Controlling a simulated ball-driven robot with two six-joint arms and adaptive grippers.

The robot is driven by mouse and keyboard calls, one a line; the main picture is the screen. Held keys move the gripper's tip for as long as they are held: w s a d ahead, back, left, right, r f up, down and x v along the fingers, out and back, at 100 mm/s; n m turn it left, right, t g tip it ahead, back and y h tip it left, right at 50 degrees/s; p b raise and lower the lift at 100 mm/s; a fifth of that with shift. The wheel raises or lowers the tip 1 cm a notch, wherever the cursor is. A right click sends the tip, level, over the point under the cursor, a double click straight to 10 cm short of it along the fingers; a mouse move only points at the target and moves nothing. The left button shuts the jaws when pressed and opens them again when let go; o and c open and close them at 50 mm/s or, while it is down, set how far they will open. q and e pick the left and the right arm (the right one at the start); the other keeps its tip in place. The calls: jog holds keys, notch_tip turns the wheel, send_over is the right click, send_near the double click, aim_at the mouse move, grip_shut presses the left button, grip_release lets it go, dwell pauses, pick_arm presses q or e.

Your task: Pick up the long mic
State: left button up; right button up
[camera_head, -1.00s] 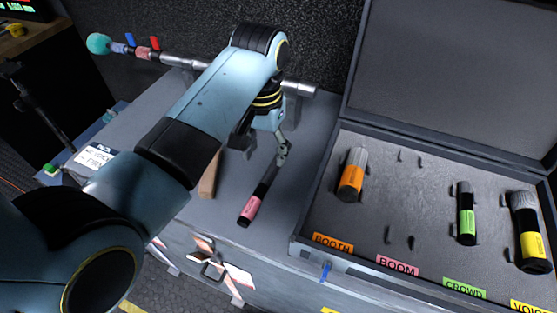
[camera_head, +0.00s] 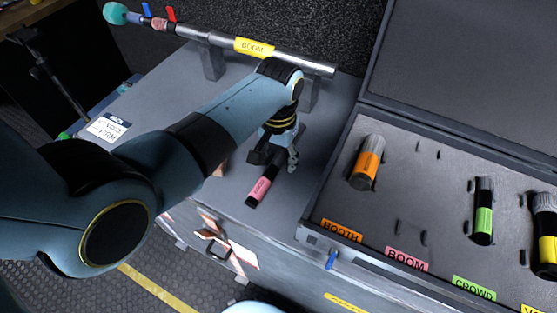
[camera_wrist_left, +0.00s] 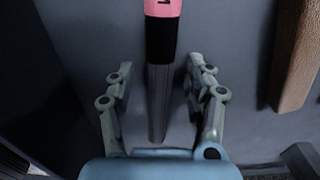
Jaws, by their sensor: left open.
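The long mic (camera_head: 262,186) is a slim black stick with a pink label band. It lies on the grey top of the case-like bench, left of the open case. My left gripper (camera_head: 280,160) is over its far end, pointing down. In the left wrist view, the left gripper (camera_wrist_left: 158,75) is open, with one finger on each side of the mic's dark shaft (camera_wrist_left: 160,85). The mic's pink band (camera_wrist_left: 163,7) is at the top edge there. Neither finger appears to touch the mic. My right gripper is not in view.
The open case (camera_head: 318,205) at right holds an orange-banded mic (camera_head: 368,165), a green-banded mic (camera_head: 484,215) and a yellow-banded mic (camera_head: 547,245). Its BOOM slot (camera_head: 410,233) is empty. A boom pole (camera_head: 215,40) rests behind. A brown block (camera_wrist_left: 297,55) lies beside the mic.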

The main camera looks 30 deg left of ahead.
pick_arm(q)
grip_shut()
dwell(0.3)
dwell(0.3)
